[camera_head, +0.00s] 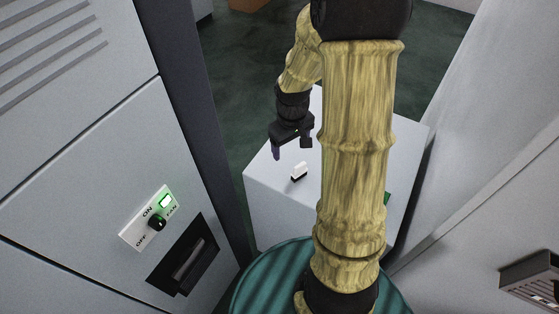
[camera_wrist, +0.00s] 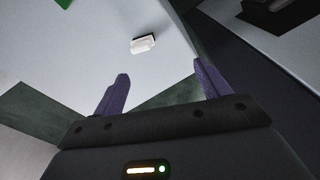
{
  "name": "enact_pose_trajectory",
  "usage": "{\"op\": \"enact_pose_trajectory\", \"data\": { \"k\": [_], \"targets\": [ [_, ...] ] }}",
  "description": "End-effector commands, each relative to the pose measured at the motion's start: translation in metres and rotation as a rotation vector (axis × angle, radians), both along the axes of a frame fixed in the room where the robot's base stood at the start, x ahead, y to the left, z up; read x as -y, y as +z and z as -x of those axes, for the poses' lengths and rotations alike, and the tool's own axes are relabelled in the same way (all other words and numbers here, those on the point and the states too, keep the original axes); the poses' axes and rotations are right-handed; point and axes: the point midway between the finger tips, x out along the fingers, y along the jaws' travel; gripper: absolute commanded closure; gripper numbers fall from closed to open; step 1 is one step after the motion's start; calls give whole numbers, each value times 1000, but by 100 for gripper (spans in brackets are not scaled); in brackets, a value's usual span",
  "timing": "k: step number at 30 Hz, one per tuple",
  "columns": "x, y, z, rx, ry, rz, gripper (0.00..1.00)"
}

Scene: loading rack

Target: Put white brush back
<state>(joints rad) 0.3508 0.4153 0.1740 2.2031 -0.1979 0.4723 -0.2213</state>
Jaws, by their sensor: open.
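A small white brush (camera_head: 299,170) with a dark lower edge lies on the top of a pale box-like table (camera_head: 265,180). It also shows in the wrist view (camera_wrist: 143,44), beyond my fingertips and near the table's edge. My gripper (camera_head: 291,153) is open and empty, above the table and a little behind the brush in the head view. In the wrist view its two purple fingers (camera_wrist: 160,77) are spread wide, with the brush apart from them. My arm hides part of the tabletop in the head view.
A grey cabinet with an ON/OFF fan switch (camera_head: 151,217) and a black handle recess (camera_head: 184,255) stands at left. A green item (camera_head: 387,198) shows at the table's right, partly behind my arm. A grey wall (camera_head: 480,130) rises at right.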

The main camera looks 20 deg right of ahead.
Motion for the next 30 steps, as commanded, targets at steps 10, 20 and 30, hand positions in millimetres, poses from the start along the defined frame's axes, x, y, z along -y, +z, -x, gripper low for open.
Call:
{"op": "enact_pose_trajectory", "data": {
  "k": [10,20,30],
  "targets": [
    [-75,57,79,150,-154,-37,24],
    [-85,63,96,175,-198,-61,24],
    [-85,35,96,175,-196,-60,24]
  ]
}}
